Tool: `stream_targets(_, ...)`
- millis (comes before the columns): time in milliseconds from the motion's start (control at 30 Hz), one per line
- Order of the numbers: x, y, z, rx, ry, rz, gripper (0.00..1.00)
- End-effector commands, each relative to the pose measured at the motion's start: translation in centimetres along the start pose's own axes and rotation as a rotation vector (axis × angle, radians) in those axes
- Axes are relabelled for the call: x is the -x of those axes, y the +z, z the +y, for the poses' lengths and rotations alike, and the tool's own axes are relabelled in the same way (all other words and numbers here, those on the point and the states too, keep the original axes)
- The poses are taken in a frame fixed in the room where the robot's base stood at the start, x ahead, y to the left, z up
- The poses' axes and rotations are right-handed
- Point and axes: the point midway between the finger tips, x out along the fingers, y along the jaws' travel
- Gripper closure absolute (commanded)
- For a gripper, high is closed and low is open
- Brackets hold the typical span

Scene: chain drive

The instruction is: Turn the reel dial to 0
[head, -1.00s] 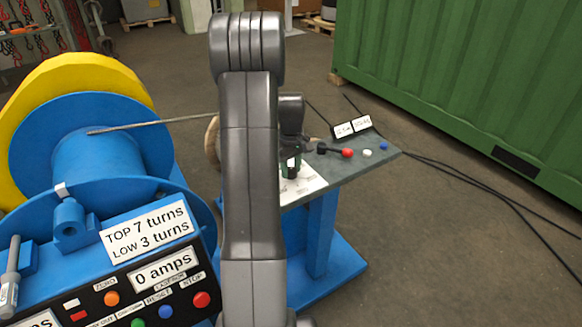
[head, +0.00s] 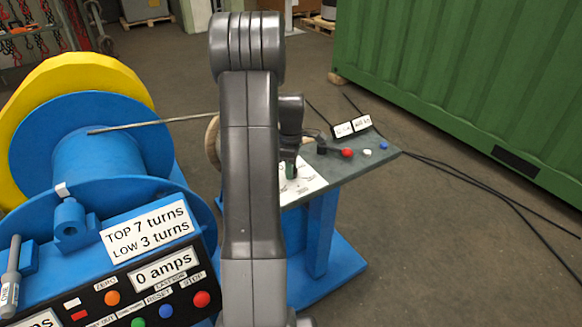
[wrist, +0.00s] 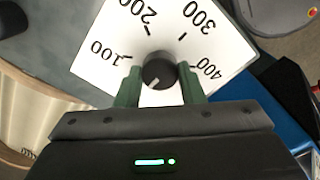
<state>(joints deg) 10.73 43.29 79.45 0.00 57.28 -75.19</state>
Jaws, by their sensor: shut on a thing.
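The reel dial is a small black knob (wrist: 158,72) with a white pointer mark, on a white plate (wrist: 108,72) marked 100, 200, 300 and 400 in the wrist view. My gripper (wrist: 159,82) has its two green fingers on either side of the knob, shut on it. The pointer mark faces down and slightly left in that view, away from the visible numbers. No 0 mark shows; the plate's lower part is hidden by my gripper. In the head view the plate (head: 311,180) shows at the bench's near edge, and my arm hides much of it.
A blue reel (head: 95,150) and a control panel (head: 150,290) stand left. The floor right is clear except for cables.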

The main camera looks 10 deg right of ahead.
Motion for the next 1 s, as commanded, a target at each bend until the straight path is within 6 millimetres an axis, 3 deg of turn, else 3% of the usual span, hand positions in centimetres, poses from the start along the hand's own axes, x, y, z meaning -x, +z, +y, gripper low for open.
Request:
stream_targets(533, 0.11, -0.03, 0.09, 0.026, 0.003, 0.0, 0.88)
stream_targets(567, 0.11, -0.03, 0.09, 0.026, 0.003, 0.0, 0.61)
stream_targets(667, 0.09, -0.03, 0.07, 0.025, 0.003, 0.0, 0.43)
stream_targets(1000, 0.39, -0.02, 0.05, 0.024, 0.002, 0.0, 0.43)
